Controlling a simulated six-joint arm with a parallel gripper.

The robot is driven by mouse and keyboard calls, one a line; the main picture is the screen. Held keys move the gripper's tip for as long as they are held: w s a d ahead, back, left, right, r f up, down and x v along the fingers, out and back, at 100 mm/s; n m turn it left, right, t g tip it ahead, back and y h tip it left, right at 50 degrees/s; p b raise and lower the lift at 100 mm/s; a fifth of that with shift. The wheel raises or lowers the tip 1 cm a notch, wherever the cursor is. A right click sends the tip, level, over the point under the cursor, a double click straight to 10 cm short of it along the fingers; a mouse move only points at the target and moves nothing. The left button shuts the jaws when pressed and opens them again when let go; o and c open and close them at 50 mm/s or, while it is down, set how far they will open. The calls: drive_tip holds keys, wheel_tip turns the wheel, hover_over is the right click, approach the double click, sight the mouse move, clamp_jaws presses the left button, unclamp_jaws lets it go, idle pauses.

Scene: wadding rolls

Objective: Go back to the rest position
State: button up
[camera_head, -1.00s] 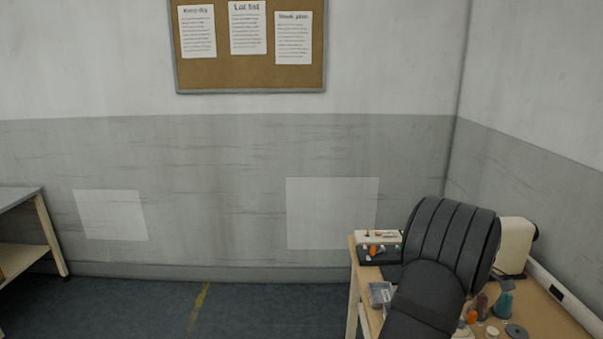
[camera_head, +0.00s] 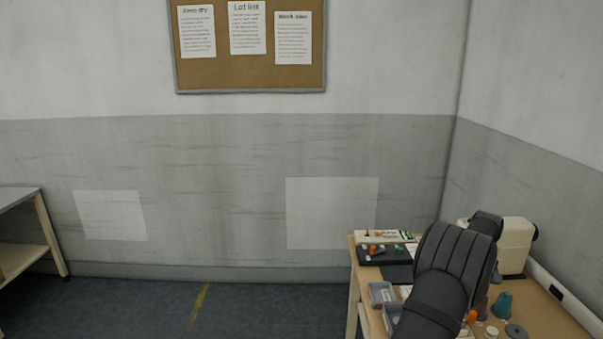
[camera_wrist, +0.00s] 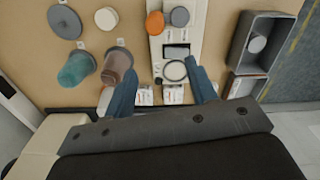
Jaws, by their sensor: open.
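My gripper (camera_wrist: 163,92) shows in the wrist view with its two blue fingers apart and nothing between them. It hangs above the wooden table (camera_wrist: 95,22), over a pale strip (camera_wrist: 184,25) that carries a round ring and small parts. In the head view my dark arm stands over the right-hand table (camera_head: 545,315) and hides part of its top. The gripper's fingers are hidden there.
A teal roll (camera_wrist: 76,70) and a brown roll (camera_wrist: 117,65) stand left of the fingers. A grey bin (camera_wrist: 262,45) lies right. A cream machine (camera_head: 515,246) stands at the table's back. The floor (camera_head: 270,308) left of the table is clear.

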drive_tip(key=shift+w+a+f, duration=0.3)
drive_tip(key=shift+w+f, duration=0.1)
drive_tip(key=shift+w, duration=0.2)
drive_tip(key=shift+w+a+f, duration=0.25)
drive_tip(key=shift+w+f, duration=0.1)
drive_tip(key=shift+w, duration=0.25)
drive_tip(key=o, duration=1.1)
drive_tip(key=shift+a, duration=0.1)
drive_tip(key=shift+c, duration=0.2)
drive_tip(key=a+r+n+h, duration=0.2)
drive_tip(key=a+r+n, duration=0.25)
drive_tip(key=a, duration=0.45)
drive_tip(key=s+a+r+n+h, duration=0.1)
drive_tip(key=a+r+n, duration=0.2)
drive_tip(key=a+n, duration=0.45)
drive_tip(key=a+r+n+h, duration=0.2)
drive_tip(key=a+r+n, duration=0.2)
drive_tip(key=a, duration=0.6)
drive_tip(key=x, duration=0.9)
drive_tip(key=shift+s+a+f, duration=0.15)
drive_tip(key=shift+a+f, duration=0.05)
drive_tip(key=shift+f, duration=0.05)
drive_tip(key=v, duration=1)
drive_tip(key=shift+d, duration=0.15)
